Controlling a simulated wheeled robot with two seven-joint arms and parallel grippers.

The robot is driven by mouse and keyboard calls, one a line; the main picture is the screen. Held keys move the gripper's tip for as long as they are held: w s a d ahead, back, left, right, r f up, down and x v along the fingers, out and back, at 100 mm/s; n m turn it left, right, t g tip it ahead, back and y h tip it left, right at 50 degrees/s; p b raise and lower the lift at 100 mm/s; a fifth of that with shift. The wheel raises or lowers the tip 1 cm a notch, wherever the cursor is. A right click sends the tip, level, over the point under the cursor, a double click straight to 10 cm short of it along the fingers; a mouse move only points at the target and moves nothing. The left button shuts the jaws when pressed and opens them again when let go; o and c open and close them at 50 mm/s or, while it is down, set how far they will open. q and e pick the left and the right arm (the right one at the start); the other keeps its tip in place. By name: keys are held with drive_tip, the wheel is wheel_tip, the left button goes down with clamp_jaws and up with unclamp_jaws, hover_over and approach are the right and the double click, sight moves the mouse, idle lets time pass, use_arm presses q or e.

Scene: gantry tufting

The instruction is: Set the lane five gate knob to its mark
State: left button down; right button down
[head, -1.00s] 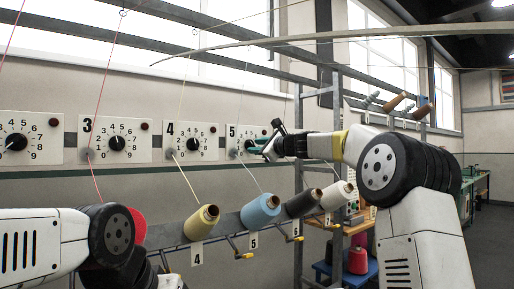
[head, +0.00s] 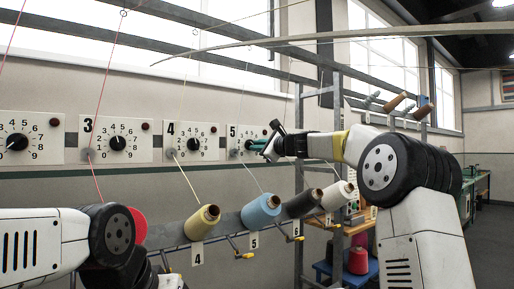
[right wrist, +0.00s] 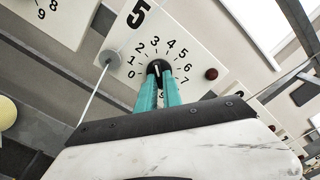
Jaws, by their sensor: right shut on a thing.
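The lane five gate knob (right wrist: 157,70) is black with a pale pointer line, on a white dial plate (right wrist: 117,78) marked with a large 5. In the right wrist view its pointer looks turned roughly toward the 3; a separate mark cannot be made out. My right gripper (right wrist: 159,84) has its teal fingers closed on the knob from either side. In the head view the right gripper (head: 254,145) reaches the lane five plate (head: 234,132) from the right and hides most of the knob. My left arm is at the lower left, its gripper out of sight.
The lane four plate (head: 169,148) and lane three plate (head: 100,150) stand to the left on the wall. A grey disc (right wrist: 109,60) with a thread sits beside the lane five dial. A red-brown button (right wrist: 211,74) is right of it. Yarn cones (head: 261,212) hang below.

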drive_tip(key=shift+r+n, duration=0.15)
drive_tip(key=shift+n, duration=4)
drive_tip(key=shift+r+n, duration=0.15)
drive_tip(key=shift+n, duration=4)
drive_tip(key=c, duration=1.5)
unclamp_jaws()
drive_tip(key=v, duration=0.8)
